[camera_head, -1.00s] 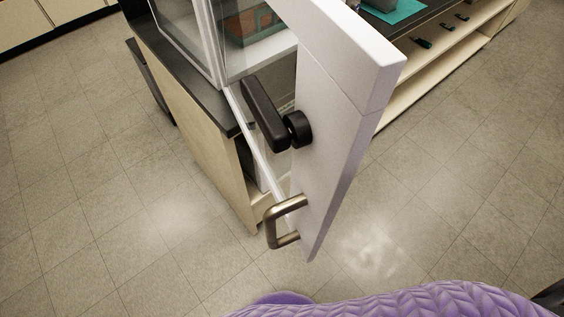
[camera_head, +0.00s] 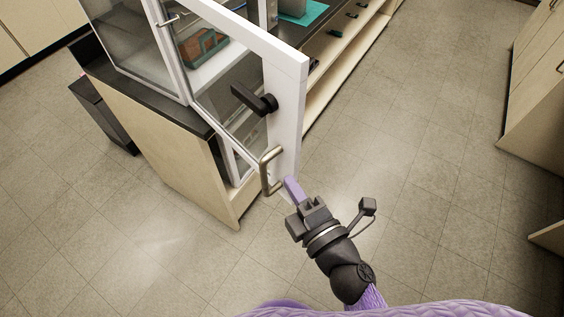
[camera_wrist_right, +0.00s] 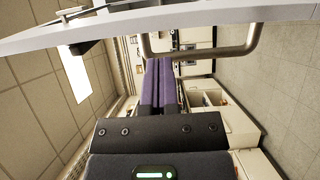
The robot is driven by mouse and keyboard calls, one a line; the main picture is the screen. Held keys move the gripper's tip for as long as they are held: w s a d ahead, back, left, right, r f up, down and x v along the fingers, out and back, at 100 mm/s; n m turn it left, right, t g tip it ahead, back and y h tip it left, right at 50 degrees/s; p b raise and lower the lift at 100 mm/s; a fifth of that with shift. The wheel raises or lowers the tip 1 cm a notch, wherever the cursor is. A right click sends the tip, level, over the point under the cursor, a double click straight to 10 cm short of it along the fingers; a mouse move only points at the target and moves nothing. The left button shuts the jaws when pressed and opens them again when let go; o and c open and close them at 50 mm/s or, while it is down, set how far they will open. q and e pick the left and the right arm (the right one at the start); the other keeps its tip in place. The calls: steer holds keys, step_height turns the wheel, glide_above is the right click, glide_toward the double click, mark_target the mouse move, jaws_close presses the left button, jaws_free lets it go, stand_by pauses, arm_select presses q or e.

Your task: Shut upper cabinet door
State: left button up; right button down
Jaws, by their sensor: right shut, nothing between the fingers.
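The upper cabinet door (camera_head: 284,125) is a white frame with a glass pane and stands open, swung out toward me. It carries a black latch lever (camera_head: 254,99) and a metal pull handle (camera_head: 266,171) near its lower corner. My right gripper (camera_head: 291,187) is shut and empty, with its purple fingers by the door's lower corner, just right of the handle. In the right wrist view the purple fingers (camera_wrist_right: 160,88) are together, with the handle (camera_wrist_right: 203,52) and door edge (camera_wrist_right: 170,20) across the top. Whether they touch the door I cannot tell. My left gripper is not in view.
The upper glass cabinet stands on a dark counter (camera_head: 97,66) over a wooden base cabinet (camera_head: 165,140). A brown box (camera_head: 203,50) is inside. A long shelf unit (camera_head: 345,70) runs behind, and wooden cabinets (camera_head: 535,90) stand at right. The floor (camera_head: 420,170) between is clear.

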steer(key=x, duration=0.5)
